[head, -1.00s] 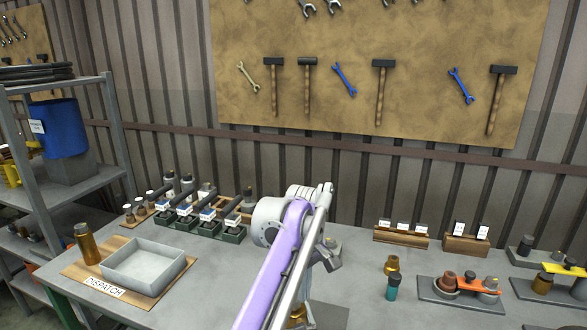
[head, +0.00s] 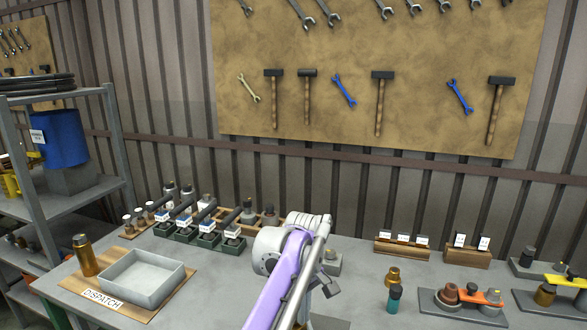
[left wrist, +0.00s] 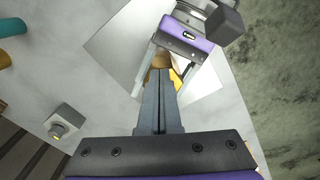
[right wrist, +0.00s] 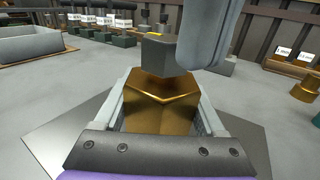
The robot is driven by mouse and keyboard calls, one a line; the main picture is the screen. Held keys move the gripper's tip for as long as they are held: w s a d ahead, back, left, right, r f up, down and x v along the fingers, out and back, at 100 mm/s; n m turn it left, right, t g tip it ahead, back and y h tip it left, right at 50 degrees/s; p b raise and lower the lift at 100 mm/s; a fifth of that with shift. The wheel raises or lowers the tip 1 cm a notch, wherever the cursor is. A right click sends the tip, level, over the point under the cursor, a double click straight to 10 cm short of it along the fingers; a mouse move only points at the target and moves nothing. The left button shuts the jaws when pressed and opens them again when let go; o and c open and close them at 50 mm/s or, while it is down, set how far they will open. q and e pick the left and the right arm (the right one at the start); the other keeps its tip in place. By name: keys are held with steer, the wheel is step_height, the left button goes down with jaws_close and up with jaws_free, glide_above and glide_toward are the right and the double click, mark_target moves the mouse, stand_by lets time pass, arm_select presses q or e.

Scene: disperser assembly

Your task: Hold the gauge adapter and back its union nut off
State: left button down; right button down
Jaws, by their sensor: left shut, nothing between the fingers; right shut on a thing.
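The gauge adapter, a brass block-shaped piece (right wrist: 160,105), stands between the two fingers of my right gripper (right wrist: 162,112), which is shut on it. It also shows as a small brass patch (left wrist: 161,61) in the left wrist view, largely hidden behind my left fingers. My left gripper (left wrist: 162,75) is shut and empty, its long dark fingers pointing at the brass piece. In the head view my left arm hides the work.
A grey tray (head: 176,270) stands on the dispatch board at left. Several green-based fixtures (head: 208,240) stand behind it. A brass fitting (head: 392,276) and a teal-bodied one (head: 395,299) stand right of my arm. Grey plates with parts (head: 430,306) lie further right.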

arm_select(q)
steer(key=shift+w+a, duration=0.25)
steer(key=shift+w, duration=0.05)
stand_by(0.4)
steer(key=shift+s+a, duration=0.1)
steer(key=shift+a, duration=0.1)
arm_select(e)
steer(key=shift+d, duration=0.1)
stand_by(0.3)
arm_select(q)
step_height(320, 180, up, 6)
steer(key=shift+s+d, duration=0.3)
steer(key=shift+s, duration=0.05)
stand_by(0.5)
step_height(320, 180, down, 6)
steer(key=shift+d, duration=0.25)
stand_by(0.7)
